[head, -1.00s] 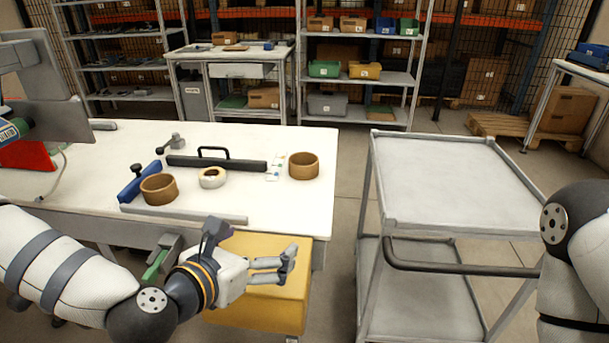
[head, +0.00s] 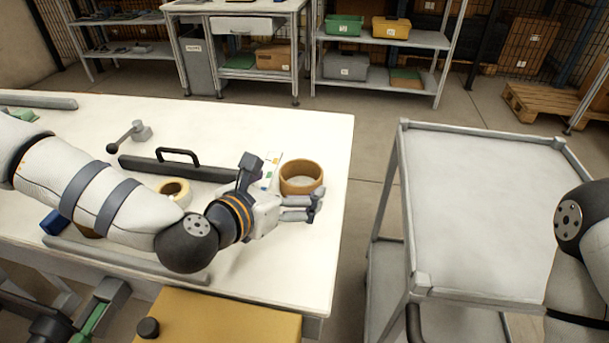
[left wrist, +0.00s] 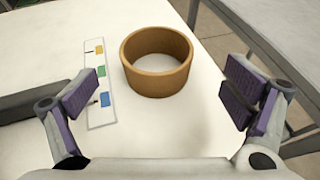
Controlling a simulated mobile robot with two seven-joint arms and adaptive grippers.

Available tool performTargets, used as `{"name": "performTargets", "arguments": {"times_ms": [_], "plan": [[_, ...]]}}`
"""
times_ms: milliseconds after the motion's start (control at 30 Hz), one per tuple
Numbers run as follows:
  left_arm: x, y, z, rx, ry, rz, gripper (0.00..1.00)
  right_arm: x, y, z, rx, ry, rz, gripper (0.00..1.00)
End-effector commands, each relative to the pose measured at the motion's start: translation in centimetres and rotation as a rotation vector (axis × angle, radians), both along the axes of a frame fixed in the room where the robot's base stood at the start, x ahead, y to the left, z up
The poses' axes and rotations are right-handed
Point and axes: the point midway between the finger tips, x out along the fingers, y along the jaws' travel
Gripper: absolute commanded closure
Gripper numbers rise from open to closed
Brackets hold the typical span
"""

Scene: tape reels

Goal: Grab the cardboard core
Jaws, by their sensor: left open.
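The cardboard core (head: 301,177) is a brown open ring standing on the white table near its right edge. In the left wrist view the core (left wrist: 157,82) lies ahead of my open fingers, a little left of the middle between them, and apart from both. My left gripper (head: 303,207) is open and empty, just in front of the core in the head view; its purple-padded fingers (left wrist: 165,95) show in the left wrist view. Another brown core is mostly hidden under my left arm. Of my right arm only a link shows; its gripper is out of view.
A label strip (left wrist: 99,84) lies left of the core. A black bar with a handle (head: 180,166) and a cream tape roll (head: 175,190) are farther left. A grey cart (head: 480,200) stands to the right across a gap. A yellow box (head: 220,318) sits below the table's front edge.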

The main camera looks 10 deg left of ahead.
Motion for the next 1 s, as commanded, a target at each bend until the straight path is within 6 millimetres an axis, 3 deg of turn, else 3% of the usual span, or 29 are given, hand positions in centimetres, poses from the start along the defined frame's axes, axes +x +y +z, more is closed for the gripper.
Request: {"name": "performTargets", "arguments": {"times_ms": [33, 367, 633, 867, 1000], "plan": [[0.6, -0.2, -0.9, 0.000, 0.007, -0.001, 0.05, -0.6, 0.0, -0.6, 0.000, 0.020, 0.000, 0.60], [5.2, -1.4, -2.9, 0.000, 0.003, -0.001, 0.05, -2.9, 0.0, -3.2, 0.000, 0.101, 0.003, 0.60], [5.8, -1.5, -2.3, -0.002, -0.006, 0.000, 0.05, -2.9, 0.0, -3.1, 0.000, 0.098, 0.004, 0.60], [5.7, -1.5, -2.4, -0.002, -0.005, 0.000, 0.56, -2.8, 0.0, -3.1, 0.000, 0.097, 0.004, 0.60], [5.7, -1.5, -2.4, -0.002, -0.005, 0.000, 0.56, -2.8, 0.0, -3.1, 0.000, 0.097, 0.004, 0.60]]}}
